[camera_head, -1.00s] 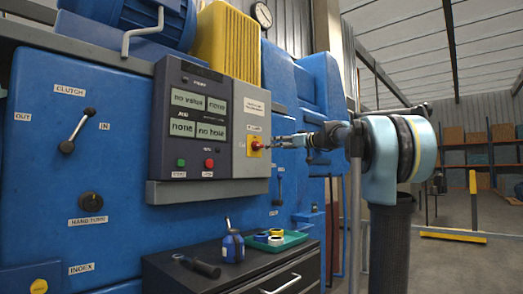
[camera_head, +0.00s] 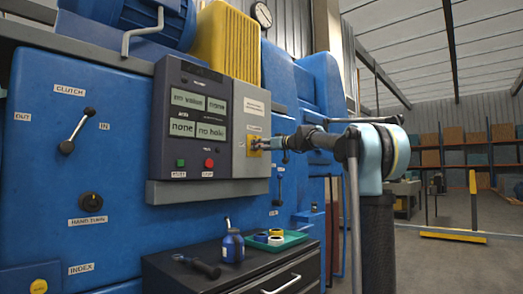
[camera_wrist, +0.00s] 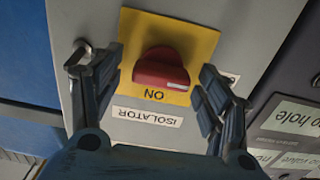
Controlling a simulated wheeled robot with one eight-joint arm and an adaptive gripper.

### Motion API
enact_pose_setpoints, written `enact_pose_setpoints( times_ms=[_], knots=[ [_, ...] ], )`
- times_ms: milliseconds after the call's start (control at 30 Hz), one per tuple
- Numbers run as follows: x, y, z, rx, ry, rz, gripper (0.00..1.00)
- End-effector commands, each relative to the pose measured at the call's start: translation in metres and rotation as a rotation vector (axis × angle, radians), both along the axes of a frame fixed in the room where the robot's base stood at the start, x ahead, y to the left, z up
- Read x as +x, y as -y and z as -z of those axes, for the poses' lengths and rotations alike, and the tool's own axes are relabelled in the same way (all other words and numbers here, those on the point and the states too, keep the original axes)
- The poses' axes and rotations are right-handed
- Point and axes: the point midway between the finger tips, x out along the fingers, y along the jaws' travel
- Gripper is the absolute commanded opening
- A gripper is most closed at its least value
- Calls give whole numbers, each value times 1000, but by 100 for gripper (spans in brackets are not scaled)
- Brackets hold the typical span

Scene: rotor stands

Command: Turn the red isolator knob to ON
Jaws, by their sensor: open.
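The red isolator knob (camera_wrist: 160,66) sits on a yellow plate (camera_wrist: 203,40) in the wrist view. A white mark shows at the knob's lower right edge. The word ON is upside down just below the knob, and an upside-down ISOLATOR label (camera_wrist: 147,117) is under the plate. My gripper (camera_wrist: 155,70) is open, one finger on each side of the knob; I cannot tell whether either touches it. In the head view my gripper (camera_head: 262,144) is at the yellow plate (camera_head: 249,150), and the knob is mostly hidden.
The control panel (camera_head: 195,125) with displays and green and red buttons is left of the knob. Below stand a dark cabinet (camera_head: 165,275), a blue bottle (camera_head: 231,246) and a green tray (camera_head: 296,239). Open floor lies to the right.

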Motion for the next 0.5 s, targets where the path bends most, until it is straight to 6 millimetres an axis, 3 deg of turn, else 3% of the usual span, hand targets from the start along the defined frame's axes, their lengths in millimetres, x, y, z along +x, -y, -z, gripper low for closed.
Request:
enact_pose_setpoints(
  times_ms=[167,333,500],
  knots=[
    [0,0,0,0,0,0,68],
    [0,0,0,0,0,0,29],
    [0,1,0,1,-1,1,26]
  ],
)
